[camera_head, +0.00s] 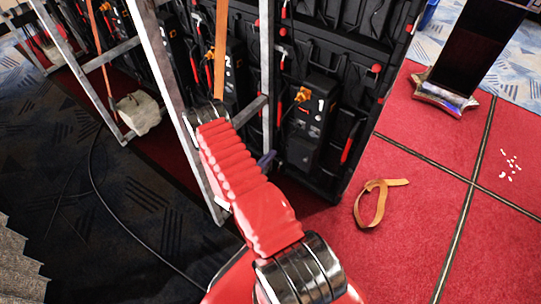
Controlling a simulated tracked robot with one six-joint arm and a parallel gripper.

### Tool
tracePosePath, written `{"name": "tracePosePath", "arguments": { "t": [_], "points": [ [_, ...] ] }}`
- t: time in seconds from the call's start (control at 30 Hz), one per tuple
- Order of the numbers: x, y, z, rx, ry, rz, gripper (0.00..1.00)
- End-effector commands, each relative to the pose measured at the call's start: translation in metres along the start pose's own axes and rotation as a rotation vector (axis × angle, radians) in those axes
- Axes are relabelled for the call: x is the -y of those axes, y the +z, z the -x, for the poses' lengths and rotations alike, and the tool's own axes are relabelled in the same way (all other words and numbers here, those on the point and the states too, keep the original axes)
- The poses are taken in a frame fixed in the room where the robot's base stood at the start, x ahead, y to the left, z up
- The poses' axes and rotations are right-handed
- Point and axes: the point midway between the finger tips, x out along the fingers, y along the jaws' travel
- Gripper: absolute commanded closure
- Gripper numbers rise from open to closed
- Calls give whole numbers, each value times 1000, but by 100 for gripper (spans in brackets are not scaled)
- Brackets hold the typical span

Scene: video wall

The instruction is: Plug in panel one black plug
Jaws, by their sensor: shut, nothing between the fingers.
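Panel one, marked with a white "1" (321,105), is a black video wall panel seen from behind, right of the upright metal post. An orange connector (301,95) sits at the upper left of its black box (306,135). Dark cables run beside this box, but I cannot make out the black plug among them. My red arm crosses the middle of the view, and its far joint lies in front of the metal frame, left of panel one. My gripper does not show; it is out of sight beyond the arm.
A metal frame (268,70) stands before the wall. Panel two, marked "2" (227,61), is to the left. An orange strap (376,204) lies on the red floor (415,225). A white weight bag (138,112) and a loose black cable (100,185) are at left. A dark display stand (470,60) is at right.

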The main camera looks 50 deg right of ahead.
Motion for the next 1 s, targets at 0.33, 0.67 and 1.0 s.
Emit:
{"name": "tracePosePath", "arguments": {
  "t": [0.33, 0.67, 1.0],
  "points": [
    [1, 0, -51, 1, -3, -3, 100],
    [1, 0, -100, 1, -3, -2, 100],
    [0, 0, -120, 0, 0, 0, 100]
  ]
}}
